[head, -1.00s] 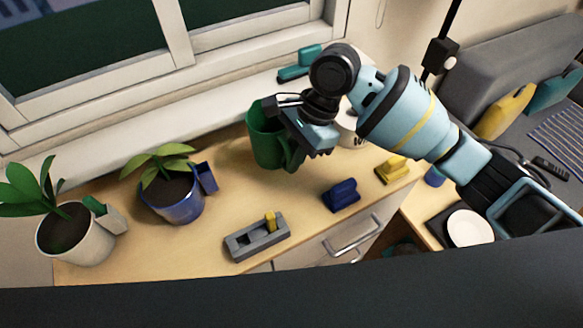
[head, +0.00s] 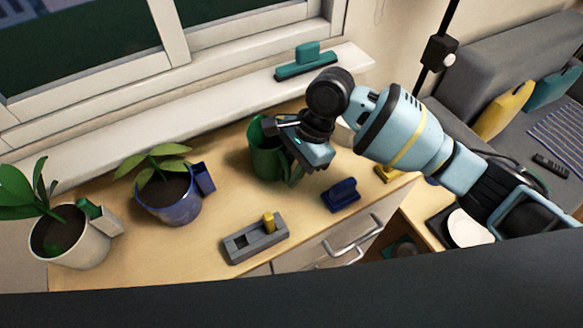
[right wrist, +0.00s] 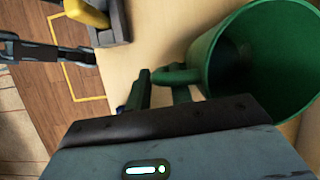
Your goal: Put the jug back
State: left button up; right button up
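The green jug (head: 264,160) is upright at the back of the wooden counter, below the window sill. Whether its base touches the counter is hard to tell. My right gripper (head: 296,172) is at the jug's handle, on its right side, and hides part of it in the head view. In the right wrist view the jug (right wrist: 268,60) shows at the upper right, open-topped and empty-looking, with its handle at my fingers (right wrist: 160,92). The fingers are shut on the handle, partly hidden by the gripper body.
Left of the jug stand a plant in a blue pot (head: 172,205) and one in a white pot (head: 75,243). A grey holder with a yellow piece (head: 256,240) and a blue object (head: 341,195) lie in front. A teal brush-like object (head: 307,62) lies on the sill.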

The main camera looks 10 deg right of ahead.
jog(key=shift+o, duration=1)
pick_arm(q)
jog(key=shift+f, duration=0.1)
